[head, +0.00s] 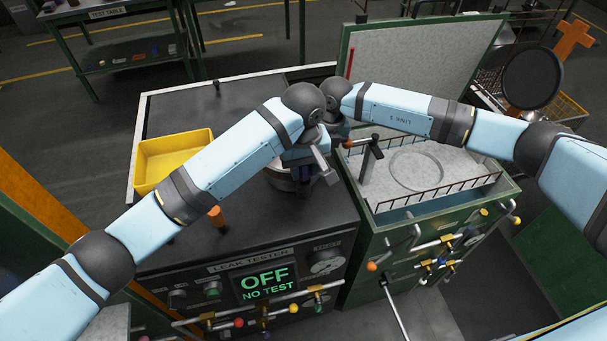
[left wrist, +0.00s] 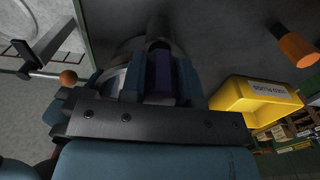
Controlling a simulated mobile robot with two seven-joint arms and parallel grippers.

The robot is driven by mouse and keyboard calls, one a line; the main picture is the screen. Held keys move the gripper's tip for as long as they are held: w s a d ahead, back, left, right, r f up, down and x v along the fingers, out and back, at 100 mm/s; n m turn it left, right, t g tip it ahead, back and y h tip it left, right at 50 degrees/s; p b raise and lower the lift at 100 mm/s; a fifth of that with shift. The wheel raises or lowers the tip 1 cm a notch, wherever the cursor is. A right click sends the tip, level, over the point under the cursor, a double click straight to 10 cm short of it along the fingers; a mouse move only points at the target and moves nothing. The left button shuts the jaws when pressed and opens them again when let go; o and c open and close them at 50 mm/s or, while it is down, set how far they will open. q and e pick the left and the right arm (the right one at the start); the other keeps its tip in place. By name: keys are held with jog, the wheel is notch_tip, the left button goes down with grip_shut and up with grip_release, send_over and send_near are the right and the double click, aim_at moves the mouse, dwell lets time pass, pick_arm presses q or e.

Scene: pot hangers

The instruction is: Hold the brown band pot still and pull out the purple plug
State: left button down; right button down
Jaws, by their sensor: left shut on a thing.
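The pot (head: 280,180) stands on the leak tester's dark top, mostly hidden under my arms. Its grey metal rim also shows in the left wrist view (left wrist: 125,50); I cannot make out its brown band. The purple plug (left wrist: 158,78) is between the fingers of my left gripper (left wrist: 160,70), which is shut on it at the pot. In the head view my left gripper (head: 302,165) points down over the pot, and a little purple shows there. My right arm reaches in from the right to the same spot, but its gripper is hidden behind the left wrist.
A yellow bin (head: 170,157) labelled for used plugs stands left of the pot. An orange-handled part (head: 216,216) stands in front on the tester. The tester's screen (head: 268,283) reads OFF, NO TEST. An open green tank (head: 430,175) with a T-shaped handle (head: 371,152) is at right.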

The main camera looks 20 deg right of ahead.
pick_arm(q)
jog(key=shift+r, duration=2.75)
pick_arm(e)
jog(key=c, duration=1.1)
grip_release()
jog(key=shift+o, duration=0.2)
notch_tip(320, 180, up, 12)
jog(key=d, duration=0.1)
jog(key=shift+d, duration=0.3)
